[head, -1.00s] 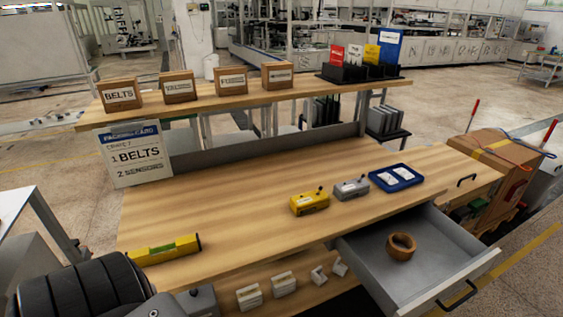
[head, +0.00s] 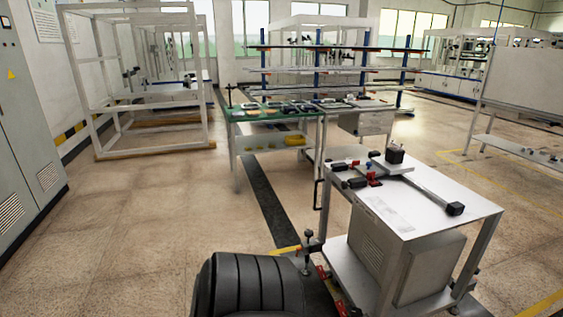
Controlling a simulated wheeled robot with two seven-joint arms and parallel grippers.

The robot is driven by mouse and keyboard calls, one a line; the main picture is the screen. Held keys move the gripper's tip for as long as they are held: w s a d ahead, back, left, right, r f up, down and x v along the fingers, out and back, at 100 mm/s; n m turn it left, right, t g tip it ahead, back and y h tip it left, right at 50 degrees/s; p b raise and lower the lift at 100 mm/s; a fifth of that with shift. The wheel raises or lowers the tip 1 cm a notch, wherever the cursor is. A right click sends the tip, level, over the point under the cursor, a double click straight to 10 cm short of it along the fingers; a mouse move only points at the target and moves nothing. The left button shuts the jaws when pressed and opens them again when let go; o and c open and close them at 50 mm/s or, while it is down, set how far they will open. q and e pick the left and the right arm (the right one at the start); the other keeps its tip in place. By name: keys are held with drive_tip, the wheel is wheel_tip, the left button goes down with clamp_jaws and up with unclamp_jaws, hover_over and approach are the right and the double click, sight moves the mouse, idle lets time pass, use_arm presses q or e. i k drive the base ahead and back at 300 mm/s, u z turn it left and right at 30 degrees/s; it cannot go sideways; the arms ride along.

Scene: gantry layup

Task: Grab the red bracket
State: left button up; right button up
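Several small red pieces show on a white-topped cart at the right in the head view. One red piece (head: 373,181) lies near the cart top's left side, and another red piece (head: 355,163) lies near its back left corner. They are too small for me to tell which, if any, is the red bracket. Neither of my grippers can be made out. A black ribbed part, which looks like my own arm, fills the bottom middle of the view.
The white cart top (head: 425,225) also holds a dark block (head: 394,155) and a long bar with a black end (head: 455,208). A grey box (head: 395,260) sits beneath it. A green-topped table (head: 255,113) stands behind. A grey cabinet (head: 25,130) stands far left. Floor at left is clear.

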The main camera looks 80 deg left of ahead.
sight(357, 163)
drive_tip(key=u, duration=2.95)
drive_tip(key=i, duration=2.5)
drive_tip(key=z, duration=3.05)
